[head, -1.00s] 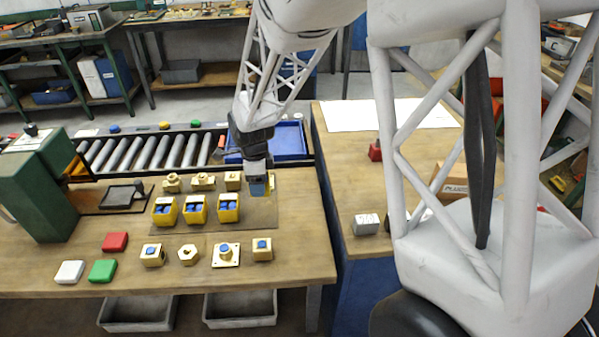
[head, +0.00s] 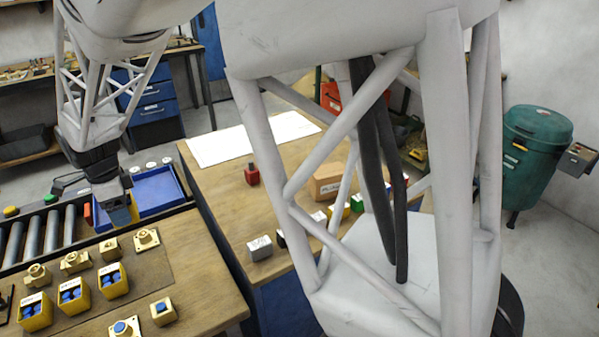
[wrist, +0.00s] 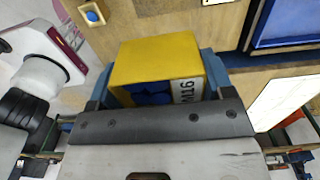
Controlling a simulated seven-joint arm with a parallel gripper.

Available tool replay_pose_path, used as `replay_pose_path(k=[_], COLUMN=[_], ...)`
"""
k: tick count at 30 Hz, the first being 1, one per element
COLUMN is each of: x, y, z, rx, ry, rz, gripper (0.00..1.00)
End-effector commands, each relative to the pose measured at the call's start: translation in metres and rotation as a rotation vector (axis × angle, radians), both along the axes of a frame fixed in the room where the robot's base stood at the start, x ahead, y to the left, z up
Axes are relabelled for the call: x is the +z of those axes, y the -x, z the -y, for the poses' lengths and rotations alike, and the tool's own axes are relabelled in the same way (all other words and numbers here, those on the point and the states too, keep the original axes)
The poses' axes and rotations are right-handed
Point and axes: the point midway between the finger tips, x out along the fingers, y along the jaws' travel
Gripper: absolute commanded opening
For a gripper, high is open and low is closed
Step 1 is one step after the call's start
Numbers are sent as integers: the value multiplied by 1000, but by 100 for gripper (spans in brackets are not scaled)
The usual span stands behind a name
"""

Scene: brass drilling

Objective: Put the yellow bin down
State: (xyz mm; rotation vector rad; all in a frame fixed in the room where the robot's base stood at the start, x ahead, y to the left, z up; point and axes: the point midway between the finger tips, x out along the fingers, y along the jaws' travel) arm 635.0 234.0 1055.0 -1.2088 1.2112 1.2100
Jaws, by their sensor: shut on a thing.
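My gripper (head: 120,212) is shut on a yellow bin (head: 134,213) above the back of the workbench, near the front of the blue tray. In the head view the gripper hides most of this bin. In the wrist view the bin (wrist: 150,60) sits between the blue fingers of my gripper (wrist: 160,88). It has dark blue pieces inside and a white label that seems to read M16. Three similar yellow bins with blue contents, at the left (head: 35,312), middle (head: 73,296) and right (head: 113,280), stand in a row on the bench mat.
Several brass parts, including a flanged one (head: 146,238), stand behind the bin row. A blue tray (head: 165,192) lies beyond, beside the roller conveyor (head: 35,235). The right-hand table bears a white sheet (head: 252,139), a red object (head: 252,174) and a cardboard box (head: 328,184); bare wood lies between them.

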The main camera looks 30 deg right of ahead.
Motion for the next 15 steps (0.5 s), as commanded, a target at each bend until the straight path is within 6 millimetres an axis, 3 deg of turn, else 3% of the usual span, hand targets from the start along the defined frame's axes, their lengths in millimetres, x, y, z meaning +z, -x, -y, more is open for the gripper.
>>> replay_pose_path(k=[2,15], x=[18,15], y=[0,-40], z=[0,57], rx=[0,-4], ry=[-2,-1], rz=[5,2], gripper=[49,49])
